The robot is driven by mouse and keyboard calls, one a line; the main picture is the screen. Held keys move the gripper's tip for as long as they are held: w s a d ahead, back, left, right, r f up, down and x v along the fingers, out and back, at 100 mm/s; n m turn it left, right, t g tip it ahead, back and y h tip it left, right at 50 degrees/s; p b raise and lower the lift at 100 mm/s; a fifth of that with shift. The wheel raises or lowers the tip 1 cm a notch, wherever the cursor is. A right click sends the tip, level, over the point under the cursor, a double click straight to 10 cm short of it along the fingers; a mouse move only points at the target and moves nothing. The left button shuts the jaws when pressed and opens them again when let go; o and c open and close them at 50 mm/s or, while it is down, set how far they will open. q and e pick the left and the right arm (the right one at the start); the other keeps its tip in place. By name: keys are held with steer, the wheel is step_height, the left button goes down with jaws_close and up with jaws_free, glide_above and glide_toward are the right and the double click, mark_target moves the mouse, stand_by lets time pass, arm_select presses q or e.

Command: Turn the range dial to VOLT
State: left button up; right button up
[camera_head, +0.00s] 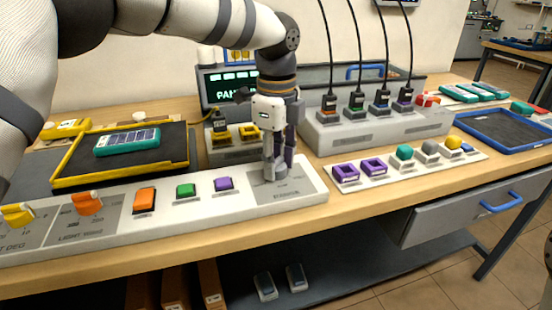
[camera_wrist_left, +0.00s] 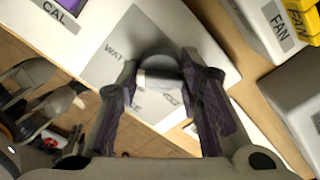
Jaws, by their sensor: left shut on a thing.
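The range dial (camera_wrist_left: 158,72) is a round grey knob on a grey label plate (camera_wrist_left: 118,55) at the right end of the long white panel (camera_head: 312,186). In the left wrist view the plate carries a WATT marking at the upper left and a VOLT marking at the lower right. My left gripper (camera_head: 277,172) points down over this plate and is shut on the dial, one finger on each side. In the head view the fingers hide most of the dial. I cannot tell which marking it points to. My right gripper is not in view.
Orange (camera_head: 145,200), green (camera_head: 186,190) and purple (camera_head: 223,184) buttons sit left of the dial. Orange (camera_head: 87,203) and yellow (camera_head: 17,215) knobs are farther left. A block with corded plugs (camera_head: 375,130) stands behind right. A strip with coloured pieces (camera_head: 415,168) lies to the right.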

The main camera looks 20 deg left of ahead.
arm_select(q)
steer(key=n, duration=0.4)
steer(key=shift+p, duration=0.35)
steer(key=n, duration=0.6)
steer(key=shift+n, duration=0.4)
steer(key=n, duration=0.6)
steer(key=shift+p, duration=0.3)
steer(key=n, duration=0.5)
steer(key=shift+n, duration=0.3)
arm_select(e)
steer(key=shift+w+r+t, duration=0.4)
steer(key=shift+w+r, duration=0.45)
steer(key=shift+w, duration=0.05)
arm_select(q)
steer(key=o, duration=1.2)
steer(key=shift+c, duration=0.2)
step_height(320, 180, up, 12)
